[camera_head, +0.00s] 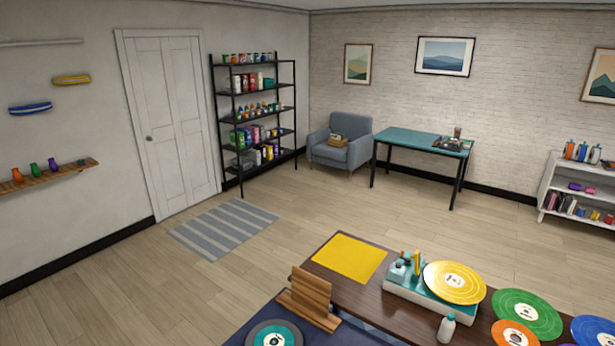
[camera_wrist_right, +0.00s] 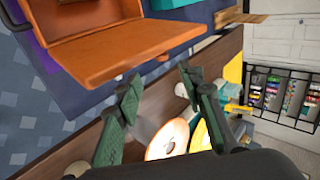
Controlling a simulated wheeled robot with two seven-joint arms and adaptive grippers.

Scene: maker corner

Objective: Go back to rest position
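My right gripper (camera_wrist_right: 157,88) shows in the right wrist view. Its two dark green fingers stand apart with nothing between them. Beyond the fingers is a dark wooden table edge, with an open orange case (camera_wrist_right: 125,45) at the upper left. Neither gripper shows in the head view, and my left gripper is in no frame. In the head view, the brown table (camera_head: 380,303) holds a turntable (camera_head: 407,286) with a yellow record (camera_head: 454,282) on it.
A green record (camera_head: 527,311) and others lie at the right. A teal-labelled record (camera_head: 273,334) is at the lower left. The floor (camera_head: 300,215) beyond is mostly clear.

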